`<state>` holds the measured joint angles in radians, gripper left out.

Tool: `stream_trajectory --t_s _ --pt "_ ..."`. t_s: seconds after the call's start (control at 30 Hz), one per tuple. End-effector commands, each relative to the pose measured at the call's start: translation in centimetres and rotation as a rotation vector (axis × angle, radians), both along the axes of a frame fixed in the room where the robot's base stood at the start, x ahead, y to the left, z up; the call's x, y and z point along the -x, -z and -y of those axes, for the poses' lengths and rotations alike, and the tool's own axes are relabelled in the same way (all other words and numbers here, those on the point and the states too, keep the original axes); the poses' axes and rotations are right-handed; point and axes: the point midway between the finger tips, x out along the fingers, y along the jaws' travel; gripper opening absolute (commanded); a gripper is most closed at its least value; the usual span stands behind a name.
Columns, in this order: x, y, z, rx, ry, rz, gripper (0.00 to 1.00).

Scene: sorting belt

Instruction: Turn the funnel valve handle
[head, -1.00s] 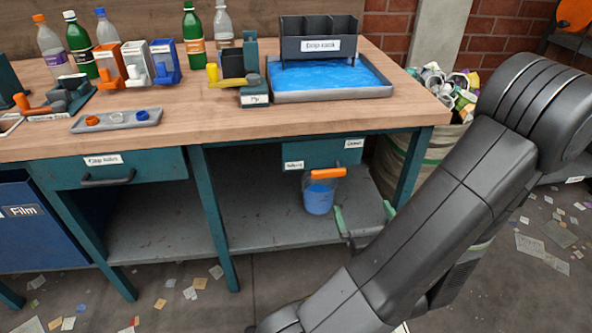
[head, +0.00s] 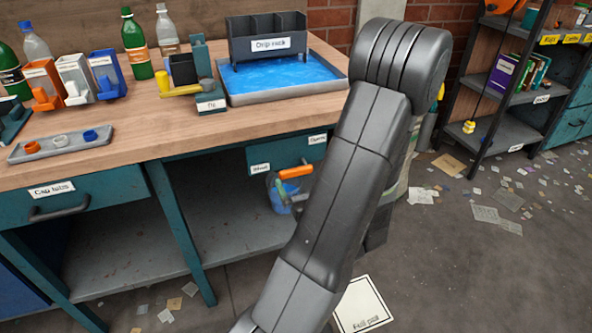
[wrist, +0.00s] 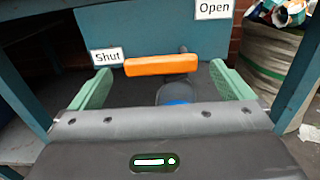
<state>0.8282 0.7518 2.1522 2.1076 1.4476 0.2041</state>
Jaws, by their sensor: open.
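The orange valve handle (wrist: 177,65) lies roughly level under the bench front, its left end beside the "Shut" label (wrist: 107,56). The "Open" label (wrist: 214,9) is up to its right. In the head view the handle (head: 296,172) shows just left of my arm. My gripper (wrist: 162,72) is open, with its green fingers either side of the handle in the wrist view. The right fingertip appears close to the handle's right end; contact cannot be told. A dark stem shows behind the handle. The funnel itself cannot be made out.
A blue bucket (head: 279,198) is below the handle, partly hidden. The teal bench leg (head: 180,232) stands to the left. The benchtop above holds a blue tray (head: 331,89) with a drip rack (head: 268,43). A shelf (head: 508,100) is at right; papers litter the floor.

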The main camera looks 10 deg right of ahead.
Motion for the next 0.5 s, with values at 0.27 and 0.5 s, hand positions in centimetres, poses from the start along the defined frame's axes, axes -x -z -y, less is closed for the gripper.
stream_trajectory --t_s 0.27,0.5 --pt "-3.9 0.0 -0.8 0.003 -0.003 0.002 1.00" --pt "-5.4 0.0 -1.1 0.001 -0.001 0.001 1.00"
